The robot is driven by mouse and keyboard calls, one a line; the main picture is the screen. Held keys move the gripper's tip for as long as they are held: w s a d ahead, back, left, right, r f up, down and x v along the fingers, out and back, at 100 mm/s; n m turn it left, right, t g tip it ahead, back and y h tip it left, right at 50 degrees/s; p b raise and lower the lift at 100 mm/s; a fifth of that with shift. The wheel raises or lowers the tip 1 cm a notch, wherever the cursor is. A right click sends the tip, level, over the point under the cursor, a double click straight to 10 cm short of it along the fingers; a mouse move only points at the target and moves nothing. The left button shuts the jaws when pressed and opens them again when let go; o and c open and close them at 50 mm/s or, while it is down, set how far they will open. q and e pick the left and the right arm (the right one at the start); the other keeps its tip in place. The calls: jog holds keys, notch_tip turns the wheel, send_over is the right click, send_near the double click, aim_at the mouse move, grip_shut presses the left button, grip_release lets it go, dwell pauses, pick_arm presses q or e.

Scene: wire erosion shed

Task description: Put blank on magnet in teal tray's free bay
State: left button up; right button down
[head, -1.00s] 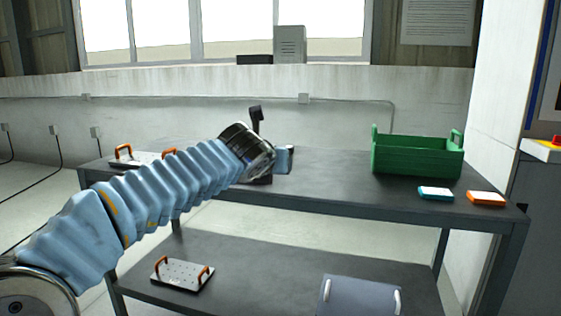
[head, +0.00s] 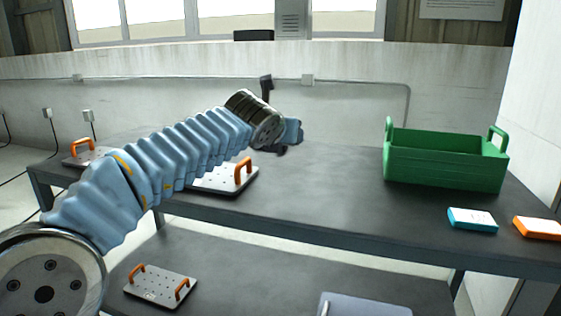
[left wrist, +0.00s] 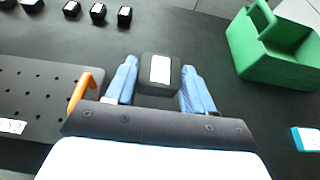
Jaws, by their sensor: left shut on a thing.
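My left gripper (left wrist: 158,68) is shut on a dark block with a white label (left wrist: 160,70), held between its two blue fingers. In the head view the gripper (head: 290,132) is over the table, mostly hidden by its wrist. Perforated plates with orange handles lie on the table: one at the left end (head: 72,160), one below my arm (head: 222,180). The arm hides whether they join. A perforated plate also shows left of the gripper in the left wrist view (left wrist: 40,95). A small teal box with a white top (head: 472,219) lies front right. I see no bays. My right gripper is out of view.
A green handled crate (head: 440,168) stands right of the gripper; its inside is mostly hidden. An orange box with a white top (head: 538,228) is beside the teal one. Several small dark blocks (left wrist: 98,12) sit at the wrist view's top left. The table middle is clear.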

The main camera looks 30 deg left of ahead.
pick_arm(q)
jog(key=a+x, duration=0.1)
jog(key=x, duration=0.7)
send_over(289, 173)
jog(key=f, duration=0.5)
jog(key=shift+s+d+f+b, duration=0.1)
jog(key=shift+s+f+b, duration=0.1)
jog(key=shift+b, duration=0.1)
jog(key=shift+w+f+b, duration=0.15)
jog(key=shift+f+b, duration=0.25)
jog(key=shift+f, duration=0.5)
jog(key=shift+w+f+b, duration=0.1)
jog(key=shift+f+b, duration=0.25)
jog(key=shift+f, duration=0.55)
jog(key=shift+f, duration=0.1)
jog(key=o, duration=1.3)
jog(key=shift+f, duration=0.1)
jog(key=shift+o, duration=0.2)
